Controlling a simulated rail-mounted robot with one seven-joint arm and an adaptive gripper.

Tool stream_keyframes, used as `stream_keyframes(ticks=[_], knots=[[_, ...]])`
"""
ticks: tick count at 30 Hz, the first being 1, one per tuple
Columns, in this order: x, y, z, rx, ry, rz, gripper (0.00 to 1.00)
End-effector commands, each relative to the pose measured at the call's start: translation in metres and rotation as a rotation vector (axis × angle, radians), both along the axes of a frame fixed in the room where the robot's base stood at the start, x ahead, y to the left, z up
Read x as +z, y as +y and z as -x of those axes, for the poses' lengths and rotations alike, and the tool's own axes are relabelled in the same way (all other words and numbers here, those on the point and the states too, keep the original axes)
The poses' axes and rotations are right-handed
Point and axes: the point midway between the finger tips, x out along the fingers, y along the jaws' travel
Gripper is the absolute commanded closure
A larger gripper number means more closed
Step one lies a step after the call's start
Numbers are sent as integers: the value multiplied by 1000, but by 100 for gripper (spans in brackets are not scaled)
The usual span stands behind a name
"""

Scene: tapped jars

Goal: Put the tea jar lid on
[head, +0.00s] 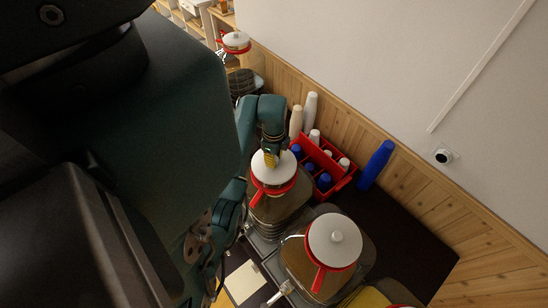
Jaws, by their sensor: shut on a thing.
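My gripper (270,158) is shut on the knob of a white jar lid (280,174), pointing down at it from above. The knob is hidden by the fingers. Directly below the lid is a brown-tinted clear jar (283,208) with a red rim and a red handle toward the front. The lid lies over the jar's mouth, inside or just above the red rim; I cannot tell whether it touches. No label that names the tea jar can be read.
A second jar (298,258) with its white lid (335,240) on stands at front right. Another lidded jar (237,42) is at the back. A red caddy (340,180) of cups is behind, with cup stacks near the wall. The dark counter (400,235) is clear at right.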

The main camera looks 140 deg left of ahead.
Motion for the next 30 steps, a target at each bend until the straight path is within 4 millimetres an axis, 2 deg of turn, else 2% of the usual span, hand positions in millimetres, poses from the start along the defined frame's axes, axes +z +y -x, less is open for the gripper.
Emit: stream_keyframes(ticks=[23, 30], knots=[[-18, 0, 0, 0, 0, 0, 100], [-18, 0, 0, 0, 0, -1, 100]])
